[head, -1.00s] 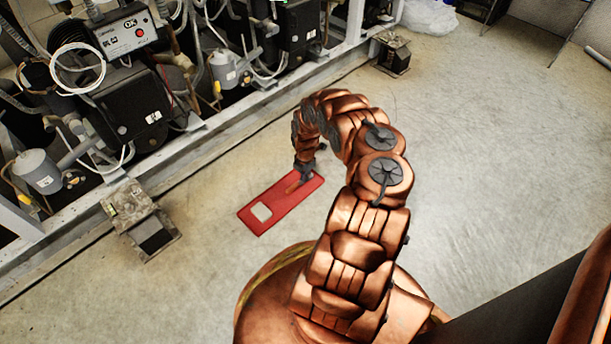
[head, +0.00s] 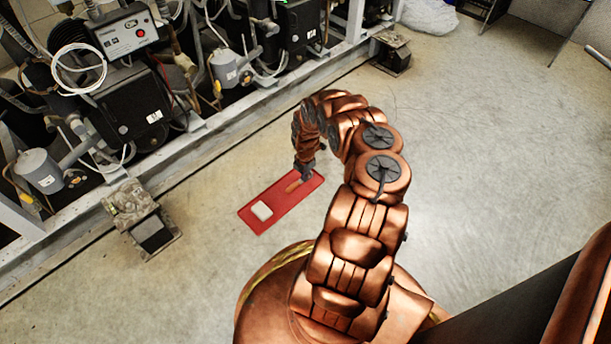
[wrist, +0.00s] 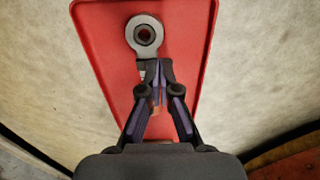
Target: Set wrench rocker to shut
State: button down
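A wrench (wrist: 145,37) lies on a red tray (wrist: 105,50) in the wrist view, its grey ring head at the top. Its orange-brown handle (head: 293,186) shows on the red tray (head: 285,212) in the head view. My gripper (wrist: 156,70) is over the wrench just below the ring, its fingers converging to a narrow tip that looks shut. A small pale bit at the left of the tips may be the rocker, but its setting is hidden. In the head view my gripper (head: 304,172) is low over the tray's right half.
A control box (head: 124,31) with a red button stands on the compressor rack (head: 185,135) behind. Supporting feet (head: 145,218) stand at the rack's front.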

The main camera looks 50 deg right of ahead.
jog(key=shift+f, duration=0.15)
notch_tip(320, 180, up, 8)
jog(key=p, duration=0.9)
dwell(0.5)
